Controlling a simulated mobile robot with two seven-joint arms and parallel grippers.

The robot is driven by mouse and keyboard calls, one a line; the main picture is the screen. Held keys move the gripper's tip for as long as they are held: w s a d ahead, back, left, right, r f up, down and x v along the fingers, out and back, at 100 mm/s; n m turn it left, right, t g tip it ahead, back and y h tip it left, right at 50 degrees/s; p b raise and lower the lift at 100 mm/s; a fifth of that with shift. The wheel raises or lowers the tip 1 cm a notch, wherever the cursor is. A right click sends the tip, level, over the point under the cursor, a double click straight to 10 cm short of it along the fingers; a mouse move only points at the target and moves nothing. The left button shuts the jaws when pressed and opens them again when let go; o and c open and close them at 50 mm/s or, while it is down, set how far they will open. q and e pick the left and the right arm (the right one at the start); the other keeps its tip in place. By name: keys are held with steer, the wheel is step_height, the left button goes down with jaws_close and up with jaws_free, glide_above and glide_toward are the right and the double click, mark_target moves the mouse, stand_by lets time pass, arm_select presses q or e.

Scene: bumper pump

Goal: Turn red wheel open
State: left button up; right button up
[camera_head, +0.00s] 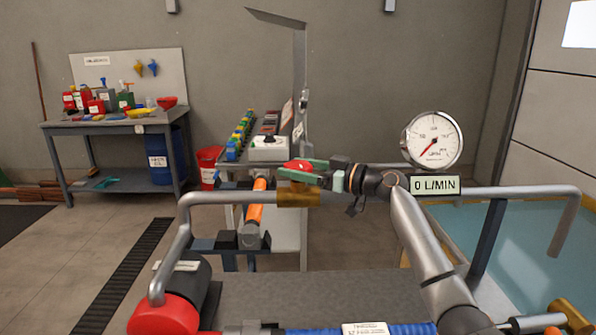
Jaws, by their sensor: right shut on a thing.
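The red wheel (295,165) sits above a brass valve body (298,196) on the grey pipe, near the picture's middle. My right gripper (312,174) reaches it from the right, with its arm coming up from the lower right. It is shut on the red wheel; green finger-like parts cover much of the wheel, so its turn angle is hard to tell. A round gauge (433,139) stands to the right with its red needle at the lower left. The display (435,185) below it reads 0 L/MIN. My left gripper is not in view.
A grey pipe (225,198) runs left of the valve and bends down towards a red-ended cylinder (165,315). An orange pipe section (256,203) stands just left of the valve. A water tank (520,240) is at right. A workbench (110,125) is at the back left.

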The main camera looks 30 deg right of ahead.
mark_target(311, 170)
steer(key=o, duration=1.2)
steer(key=shift+s, duration=0.1)
steer(key=shift+s+d, duration=0.25)
steer(key=shift+s, duration=0.05)
steer(key=b+v, duration=0.1)
steer(key=v, duration=0.5)
steer(key=shift+s, duration=0.1)
steer(key=shift+s+d, duration=0.15)
steer(key=shift+s, duration=0.05)
